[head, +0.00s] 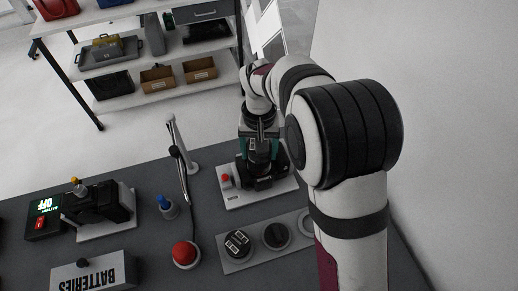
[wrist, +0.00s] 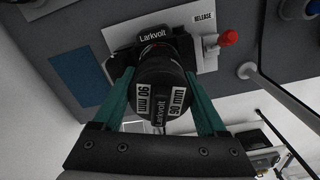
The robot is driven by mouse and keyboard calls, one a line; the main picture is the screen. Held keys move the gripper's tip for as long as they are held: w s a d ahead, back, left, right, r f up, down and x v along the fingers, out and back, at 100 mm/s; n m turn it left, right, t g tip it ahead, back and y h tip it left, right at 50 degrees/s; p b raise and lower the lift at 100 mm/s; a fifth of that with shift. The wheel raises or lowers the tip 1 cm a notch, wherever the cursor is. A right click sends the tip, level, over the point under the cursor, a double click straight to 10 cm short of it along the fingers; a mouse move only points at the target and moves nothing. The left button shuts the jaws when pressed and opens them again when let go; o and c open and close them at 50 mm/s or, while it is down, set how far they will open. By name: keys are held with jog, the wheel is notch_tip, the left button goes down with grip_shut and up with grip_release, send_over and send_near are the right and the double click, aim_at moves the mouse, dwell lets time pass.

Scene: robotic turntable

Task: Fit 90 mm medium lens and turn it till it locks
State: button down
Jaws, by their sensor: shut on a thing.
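The 90 mm lens (wrist: 160,92) is a black cylinder with white "90 mm" labels on its cap, seen end-on in the wrist view. My gripper (wrist: 160,78) has its teal fingers on either side of the lens and is shut on it. Behind the lens is the black Larkvolt camera (wrist: 125,57), on a white base plate. The lens lines up with the front of the camera, but I cannot tell whether it is seated or turned. In the head view my gripper (head: 259,152) points down over the camera (head: 268,181). The red release knob (wrist: 228,38) stands beside the camera.
A grey lens holder (head: 257,253) with two capped lenses and a bare round place lies in front of the camera. A thin white stand (head: 172,137), a red button (head: 186,253) and a blue knob (head: 164,204) are to the left. A batteries box (head: 95,275) is front left.

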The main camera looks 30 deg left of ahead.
jog(key=shift+m, duration=1.2)
jog(key=shift+m, duration=0.9)
grip_release()
